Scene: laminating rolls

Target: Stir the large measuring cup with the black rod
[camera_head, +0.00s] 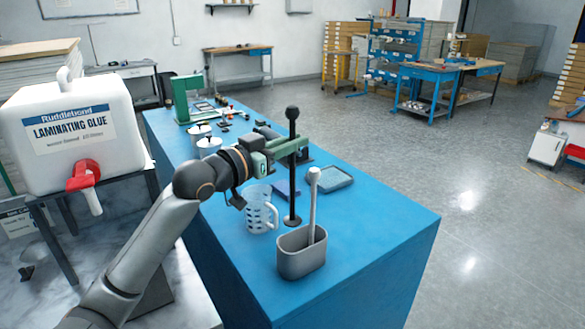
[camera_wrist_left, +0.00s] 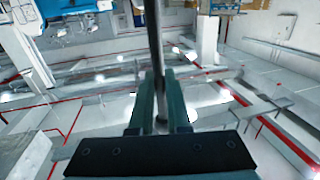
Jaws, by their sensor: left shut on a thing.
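My left gripper (camera_head: 296,148) is shut on the black rod (camera_head: 292,185), below its round top knob. The rod is upright, and its flat disc end is low over the blue table, between the measuring cup and the grey holder. I cannot tell whether the disc touches the table. The rod also shows between the fingers in the left wrist view (camera_wrist_left: 154,50). The large clear measuring cup (camera_head: 260,212) with dark markings stands to the left of the rod, its handle toward the rod. The rod is outside the cup. My right gripper is not in view.
A grey holder (camera_head: 301,262) with a pale stick (camera_head: 313,200) stands at the front of the blue table (camera_head: 370,225). A shallow tray (camera_head: 328,181) and a dark blue flat object (camera_head: 283,189) lie behind. A white glue jug (camera_head: 75,135) with a red tap stands at left. The table's right side is clear.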

